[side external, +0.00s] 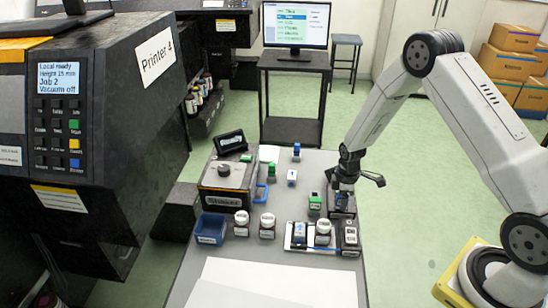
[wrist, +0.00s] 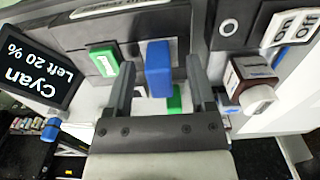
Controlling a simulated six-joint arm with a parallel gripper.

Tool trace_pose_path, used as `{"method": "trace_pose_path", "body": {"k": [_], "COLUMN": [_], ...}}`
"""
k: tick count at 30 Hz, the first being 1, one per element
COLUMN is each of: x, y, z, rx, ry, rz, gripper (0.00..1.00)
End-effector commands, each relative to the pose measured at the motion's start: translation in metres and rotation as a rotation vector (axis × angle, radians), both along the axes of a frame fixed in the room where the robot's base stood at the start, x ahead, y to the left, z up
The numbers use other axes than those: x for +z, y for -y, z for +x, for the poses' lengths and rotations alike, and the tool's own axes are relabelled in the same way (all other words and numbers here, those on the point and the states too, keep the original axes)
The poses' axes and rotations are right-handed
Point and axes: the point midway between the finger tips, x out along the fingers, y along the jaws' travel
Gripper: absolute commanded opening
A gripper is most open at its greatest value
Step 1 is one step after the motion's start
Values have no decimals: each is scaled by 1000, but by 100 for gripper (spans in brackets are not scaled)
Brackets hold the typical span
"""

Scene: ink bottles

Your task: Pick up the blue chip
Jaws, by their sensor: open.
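In the wrist view, a blue chip (wrist: 158,68) stands between the two fingers of my gripper (wrist: 160,72). The fingers are apart, with a visible gap on each side of the chip. A green chip (wrist: 103,62) sits to its left against a dark housing, and another green part (wrist: 174,102) shows below it. In the side view, my gripper (side external: 344,190) is low over the dark holder at the right of the table. The blue chip is mostly hidden there by the gripper, and I cannot tell its exact outline.
Beside the holder, the side view shows a green-topped block (side external: 315,203) and a tray (side external: 300,246) of bottles. A blue bin (side external: 211,228) and white-capped bottles (side external: 267,224) stand left. A bottle (wrist: 252,86) is close to the right finger. White sheets (side external: 270,285) cover the near table.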

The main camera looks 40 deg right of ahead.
Motion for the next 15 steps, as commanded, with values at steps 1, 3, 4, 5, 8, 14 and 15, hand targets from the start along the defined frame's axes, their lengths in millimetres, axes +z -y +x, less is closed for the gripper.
{"method": "trace_pose_path", "body": {"k": [1, 3, 4, 5, 8, 14, 15], "x": [0, 0, 0, 0, 0, 0, 1], "y": [0, 0, 0, 0, 0, 0, 0], "z": [0, 0, 0, 0, 0, 0, 0], "rx": [0, 0, 0, 0, 0, 0, 0], "ry": [0, 0, 0, 0, 0, 0, 0], "rz": [0, 0, 0, 0, 0, 0, 0], "gripper": [71, 71, 71, 71, 71, 29, 17]}}
